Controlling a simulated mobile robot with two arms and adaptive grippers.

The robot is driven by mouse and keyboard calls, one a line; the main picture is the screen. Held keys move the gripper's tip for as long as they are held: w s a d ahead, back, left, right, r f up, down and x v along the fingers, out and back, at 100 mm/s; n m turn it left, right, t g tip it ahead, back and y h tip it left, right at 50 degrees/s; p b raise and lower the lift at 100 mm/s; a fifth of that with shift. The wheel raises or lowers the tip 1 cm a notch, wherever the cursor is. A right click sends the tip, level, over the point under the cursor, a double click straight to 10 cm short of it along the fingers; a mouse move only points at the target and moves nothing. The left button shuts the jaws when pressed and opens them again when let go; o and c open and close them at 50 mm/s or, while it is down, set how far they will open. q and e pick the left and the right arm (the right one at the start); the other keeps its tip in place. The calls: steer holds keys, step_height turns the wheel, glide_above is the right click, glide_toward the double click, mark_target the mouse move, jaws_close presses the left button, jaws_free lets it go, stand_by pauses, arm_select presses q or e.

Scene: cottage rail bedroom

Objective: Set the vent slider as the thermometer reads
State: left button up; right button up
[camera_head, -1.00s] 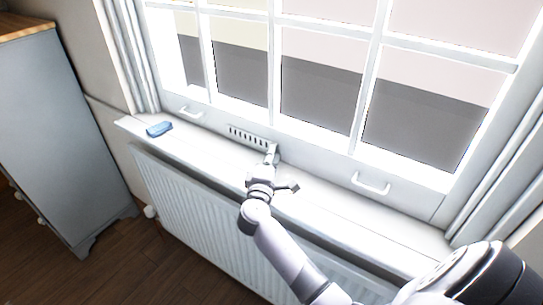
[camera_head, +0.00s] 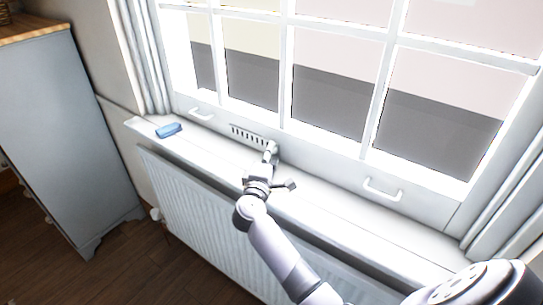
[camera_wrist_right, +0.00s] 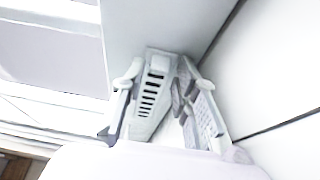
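The vent (camera_head: 250,135) is a pale strip with a row of dark slots, low on the window frame just above the sill. My right gripper (camera_head: 270,152) is at the vent's right end. In the right wrist view the slotted vent (camera_wrist_right: 148,104) shows between the fingers of the right gripper (camera_wrist_right: 165,105), which stand apart. A pale square block (camera_wrist_right: 159,63) at the vent's far end may be the slider; I cannot tell whether a finger touches it. I cannot make out a thermometer. My left gripper is not in view.
A blue object (camera_head: 168,130) lies on the left part of the window sill (camera_head: 330,215). Window handles (camera_head: 201,115) and (camera_head: 382,190) stick out on either side of the vent. A radiator (camera_head: 195,205) is below the sill, and a grey cabinet (camera_head: 60,130) stands at left.

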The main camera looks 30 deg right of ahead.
steer(key=shift+o, duration=0.7)
steer(key=shift+s, duration=0.1)
steer(key=v, duration=1.2)
steer(key=shift+r, duration=0.1)
